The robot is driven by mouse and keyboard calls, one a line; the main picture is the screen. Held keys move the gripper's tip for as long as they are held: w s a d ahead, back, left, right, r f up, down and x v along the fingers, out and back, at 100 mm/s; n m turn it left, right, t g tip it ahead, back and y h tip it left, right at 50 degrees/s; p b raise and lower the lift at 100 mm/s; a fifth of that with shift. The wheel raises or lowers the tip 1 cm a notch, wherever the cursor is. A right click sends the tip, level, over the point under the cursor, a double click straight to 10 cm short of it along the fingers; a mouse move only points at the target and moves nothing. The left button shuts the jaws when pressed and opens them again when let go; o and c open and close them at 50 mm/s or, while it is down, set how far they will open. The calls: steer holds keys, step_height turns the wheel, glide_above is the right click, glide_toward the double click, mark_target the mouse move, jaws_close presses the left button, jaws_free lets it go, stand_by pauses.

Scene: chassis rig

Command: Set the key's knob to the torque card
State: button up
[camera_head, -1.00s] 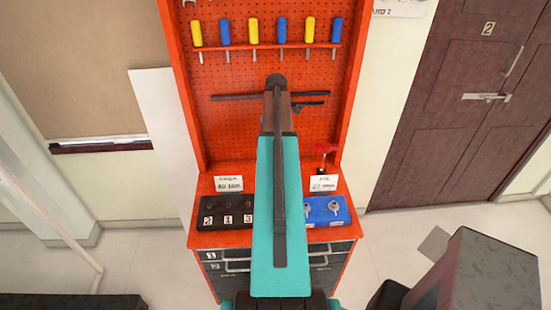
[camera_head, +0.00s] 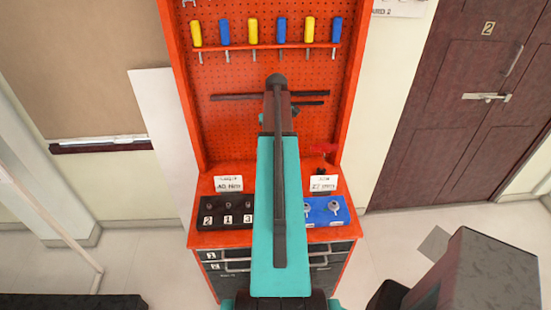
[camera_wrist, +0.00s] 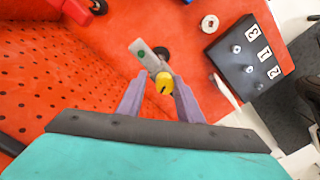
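In the wrist view, my gripper (camera_wrist: 163,78) points down with its two purple fingers on either side of a small yellow knob (camera_wrist: 164,84) with a dark mark. The knob is at the near end of a silver key (camera_wrist: 140,50) with a green dot. I cannot tell whether both fingers touch the knob. In the head view my arm hides the gripper, knob and key. The torque card (camera_head: 228,184) stands at the left on the red bench. Its print is small, perhaps reading 40. A second card (camera_head: 323,184) stands at the right.
A black block (camera_wrist: 245,55) with pegs numbered 2, 1, 3 sits left on the bench. A blue tray (camera_head: 328,212) with metal pieces sits right. The pegboard (camera_head: 235,140) with screwdrivers rises behind.

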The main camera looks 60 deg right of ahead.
steer(key=shift+a+f, duration=0.1)
steer(key=shift+f, duration=0.05)
steer(key=shift+w+r, duration=0.1)
steer(key=shift+r, duration=2.95)
